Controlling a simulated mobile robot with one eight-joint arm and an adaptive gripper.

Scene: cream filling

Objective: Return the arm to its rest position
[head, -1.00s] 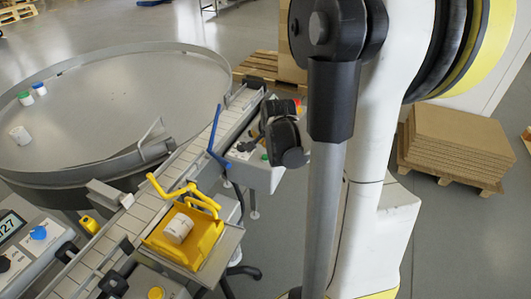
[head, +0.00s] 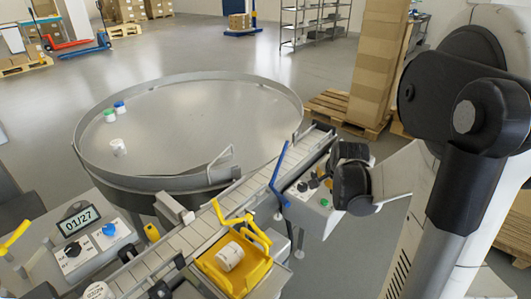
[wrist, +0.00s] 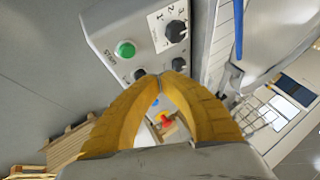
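My gripper (wrist: 157,78) shows in the wrist view as two yellow fingers. Their tips meet and nothing is seen between them. They are in front of a grey control box (wrist: 112,30) with a green start button (wrist: 125,49) and black knobs. In the head view, the dark end of my arm is beside the control box (head: 318,200), right of the conveyor. The yellow fingers cannot be made out there. My upper arm fills the right side of the head view.
A round turntable (head: 200,120) holds a few small jars. A conveyor (head: 205,222) runs beside it, with a yellow tray (head: 212,271) holding a white jar (head: 230,256). A counter panel (head: 76,220) is at left. A pallet of boxes (head: 376,70) stands behind. Open floor lies beyond.

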